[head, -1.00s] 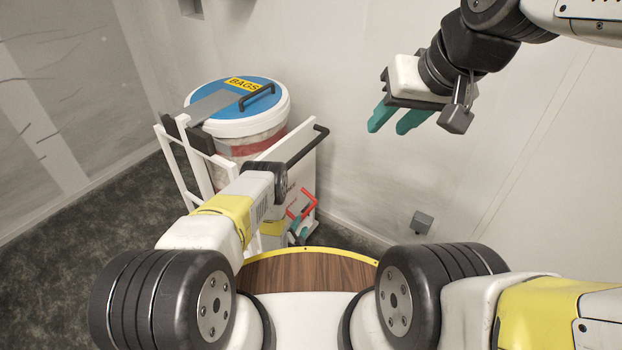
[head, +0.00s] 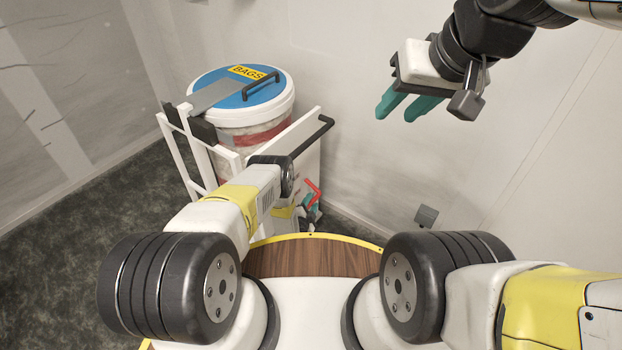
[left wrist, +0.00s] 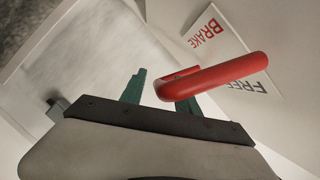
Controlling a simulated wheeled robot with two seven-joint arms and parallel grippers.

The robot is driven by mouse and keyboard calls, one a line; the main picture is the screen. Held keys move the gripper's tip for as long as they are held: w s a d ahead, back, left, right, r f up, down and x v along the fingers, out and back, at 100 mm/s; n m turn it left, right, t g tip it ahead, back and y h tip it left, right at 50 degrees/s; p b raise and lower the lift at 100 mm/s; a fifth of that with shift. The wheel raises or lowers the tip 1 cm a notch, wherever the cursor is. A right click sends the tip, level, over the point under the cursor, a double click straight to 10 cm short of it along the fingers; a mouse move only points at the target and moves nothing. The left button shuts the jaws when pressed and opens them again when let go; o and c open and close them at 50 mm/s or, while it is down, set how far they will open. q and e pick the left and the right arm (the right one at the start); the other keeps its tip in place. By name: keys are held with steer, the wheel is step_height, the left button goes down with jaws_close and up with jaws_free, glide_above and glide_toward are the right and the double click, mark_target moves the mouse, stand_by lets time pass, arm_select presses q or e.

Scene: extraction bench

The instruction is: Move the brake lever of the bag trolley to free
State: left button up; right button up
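The bag trolley, with a white frame (head: 305,133), stands ahead of me in the head view. Its red brake lever (head: 315,189) shows small, low on the trolley's side, partly hidden by my left arm. In the left wrist view the lever (left wrist: 220,75) lies close across my gripper, in front of one fingertip. Its rounded end points between the BRAKE and FREE words on the label (left wrist: 222,50), nearer FREE. My left gripper (left wrist: 160,95) has its teal fingers apart; whether it touches the lever I cannot tell. My right gripper (head: 403,108) is raised, open and empty.
A white bin with a blue BAGS lid (head: 236,90) sits in the trolley, by a black push handle (head: 312,141). The wall stands close behind, with a small grey box (head: 426,215) low on it. Dark floor (head: 65,230) is clear at left.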

arm_select(q)
steer(key=shift+c, duration=0.2)
jaws_close()
stand_by(1.2)
